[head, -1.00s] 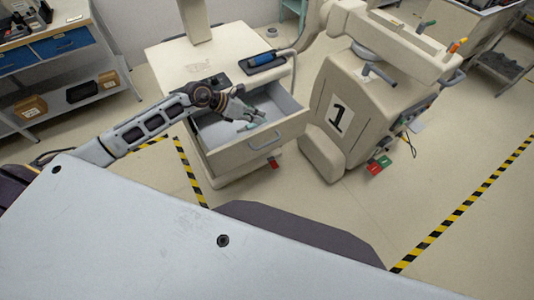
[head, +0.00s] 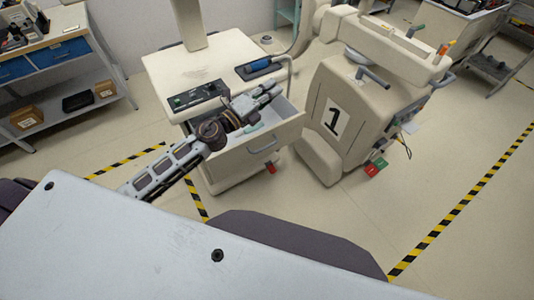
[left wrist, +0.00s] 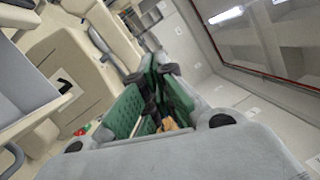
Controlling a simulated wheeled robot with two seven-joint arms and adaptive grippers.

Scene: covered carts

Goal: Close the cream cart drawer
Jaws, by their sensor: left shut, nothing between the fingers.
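The cream cart (head: 205,66) stands in the middle of the head view. My left gripper (head: 274,88) is over the drawer's rear part near the cart body. Its fingers are shut and empty; I cannot tell whether they touch the cart. The left wrist view shows the green finger pads (left wrist: 152,100) and the drawer at its left edge. My left forearm hides part of the drawer. My right gripper is not in view.
A cream machine marked 1 (head: 345,110) stands close to the drawer's right side. A workbench (head: 50,55) is at the left. Black-and-yellow tape (head: 460,210) marks the open floor.

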